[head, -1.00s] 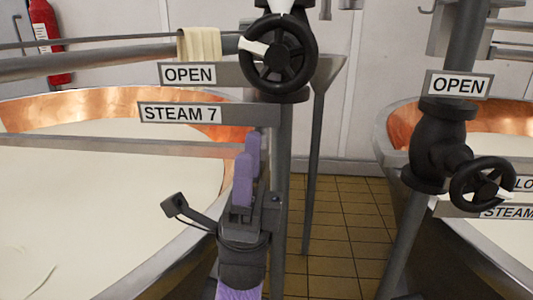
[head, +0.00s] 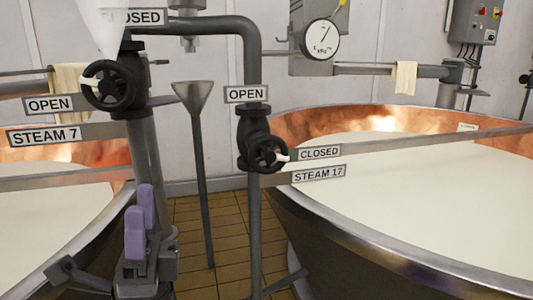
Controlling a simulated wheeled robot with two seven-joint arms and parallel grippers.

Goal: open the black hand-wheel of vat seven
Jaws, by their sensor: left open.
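The black hand-wheel (head: 112,87) of vat seven is at upper left, on a dark upright pipe. Its white pointer points left, toward the OPEN plate (head: 48,104). The STEAM 7 plate (head: 44,136) is just below. A CLOSED plate (head: 145,17) above the wheel is partly hidden by a white cone-shaped thing (head: 100,24). My left gripper (head: 140,220), with purple fingers, is below the wheel, apart from it, open and empty. Vat seven (head: 95,152), copper-lined and full of white liquid, is at left. My right gripper is not in view.
A second vat (head: 400,255) fills the right side. Its black hand-wheel (head: 268,154) has its white pointer toward the CLOSED plate (head: 320,152), above the STEAM 17 plate (head: 318,172). A grey funnel (head: 194,95) on a thin pipe stands between the vats, over tiled floor (head: 225,225).

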